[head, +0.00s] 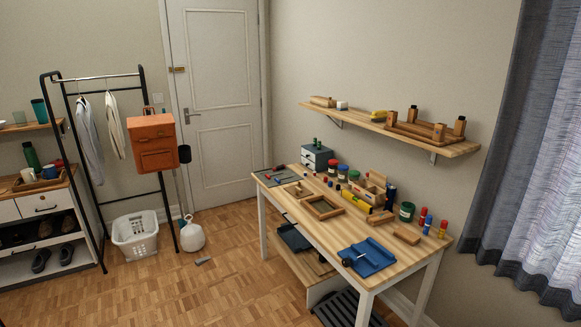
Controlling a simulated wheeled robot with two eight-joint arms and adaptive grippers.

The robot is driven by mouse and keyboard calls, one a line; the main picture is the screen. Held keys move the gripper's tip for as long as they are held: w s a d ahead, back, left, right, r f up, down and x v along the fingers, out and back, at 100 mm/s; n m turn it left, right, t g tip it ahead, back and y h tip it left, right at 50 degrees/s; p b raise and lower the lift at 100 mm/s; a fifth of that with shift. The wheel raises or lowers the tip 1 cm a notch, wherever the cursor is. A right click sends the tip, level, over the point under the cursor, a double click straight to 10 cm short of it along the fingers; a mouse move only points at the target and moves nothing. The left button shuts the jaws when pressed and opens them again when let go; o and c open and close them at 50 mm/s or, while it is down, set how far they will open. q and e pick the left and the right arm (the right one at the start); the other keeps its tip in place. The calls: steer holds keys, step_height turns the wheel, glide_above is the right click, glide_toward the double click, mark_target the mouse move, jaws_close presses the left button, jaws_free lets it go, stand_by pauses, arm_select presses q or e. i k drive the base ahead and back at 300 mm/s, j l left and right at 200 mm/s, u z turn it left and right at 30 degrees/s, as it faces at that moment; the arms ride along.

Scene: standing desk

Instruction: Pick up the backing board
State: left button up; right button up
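I cannot tell for certain which piece is the backing board. On the desk (352,224), an open wooden frame (323,207) lies flat near the middle. A smaller wooden piece (297,190) lies to its left. A flat wooden block (406,236) lies toward the right end, and another small wooden piece (380,217) lies near the back edge. Neither of my grippers shows in the head view.
A blue cloth (369,257) with a dark tool lies at the desk's front right. Jars (342,172), bottles (427,222) and a small drawer box (317,157) line the back. A wall shelf (395,124) hangs above. A laundry basket (136,235) stands on the floor. Floor before the desk is mostly clear.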

mark_target(303, 191)
steer(key=i+j+u, duration=0.15)
steer(key=i+u, duration=0.25)
steer(key=i, duration=0.3)
steer(key=i+u, duration=0.45)
steer(key=i, duration=0.25)
steer(key=i+z, duration=0.25)
steer(key=i, duration=0.35)
steer(key=i+j+z, duration=0.25)
steer(key=i, duration=0.35)
steer(key=i+z, duration=0.2)
steer(key=z, duration=0.2)
steer(key=i+z, duration=0.2)
steer(key=z, duration=0.25)
steer(key=i+z, duration=0.2)
steer(key=z, duration=0.2)
steer(key=i+j+z, duration=0.15)
steer(key=z, duration=0.25)
steer(key=i+j+z, duration=0.15)
steer(key=z, duration=0.25)
